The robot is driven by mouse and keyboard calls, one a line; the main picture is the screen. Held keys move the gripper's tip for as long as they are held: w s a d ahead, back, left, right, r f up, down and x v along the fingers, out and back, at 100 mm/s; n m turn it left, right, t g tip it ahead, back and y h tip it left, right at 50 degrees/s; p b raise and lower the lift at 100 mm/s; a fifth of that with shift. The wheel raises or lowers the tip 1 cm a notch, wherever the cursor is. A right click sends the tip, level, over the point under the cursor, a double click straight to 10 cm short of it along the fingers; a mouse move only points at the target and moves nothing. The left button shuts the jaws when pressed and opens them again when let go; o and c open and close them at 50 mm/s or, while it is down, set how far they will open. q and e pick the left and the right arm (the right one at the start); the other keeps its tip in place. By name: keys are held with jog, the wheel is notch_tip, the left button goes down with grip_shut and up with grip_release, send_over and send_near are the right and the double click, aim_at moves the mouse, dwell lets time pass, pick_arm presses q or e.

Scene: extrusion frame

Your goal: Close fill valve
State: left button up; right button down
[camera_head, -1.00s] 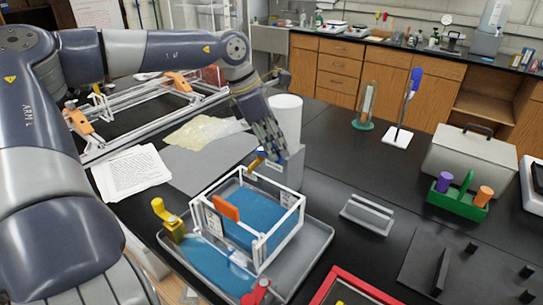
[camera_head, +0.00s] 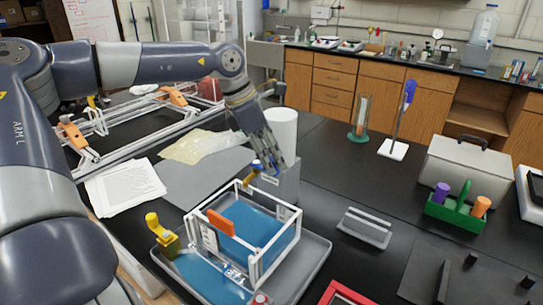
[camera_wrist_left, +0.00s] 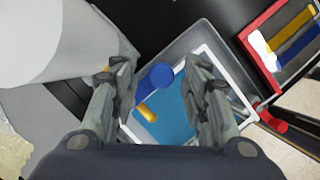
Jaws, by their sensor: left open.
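A blue valve handle (camera_head: 257,165) with a brass spout sits on the grey block (camera_head: 283,185) under a white cylinder (camera_head: 281,125), at the back of the water tank. My left gripper (camera_head: 276,170) points down over this handle, its fingers partly hiding it. In the left wrist view the round blue knob (camera_wrist_left: 157,77) and brass spout (camera_wrist_left: 147,112) lie between the two spread fingers (camera_wrist_left: 161,72). The gripper is open; I cannot tell whether a finger touches the knob. The white-framed tank (camera_head: 263,262) holds blue water and has an orange gate (camera_head: 221,222). My right gripper is out of view.
The tank stands in a grey tray (camera_head: 318,258) with water in it. A yellow valve (camera_head: 160,232) and a red knob (camera_head: 260,299) are near its sides. A grey slotted block (camera_head: 364,228) is to the right. Papers (camera_head: 125,186) lie left.

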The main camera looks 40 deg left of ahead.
pick_arm(q)
jog(key=v, duration=1.1)
jog(key=shift+s+r, duration=0.15)
jog(key=shift+r, duration=0.15)
jog(key=shift+f, duration=0.1)
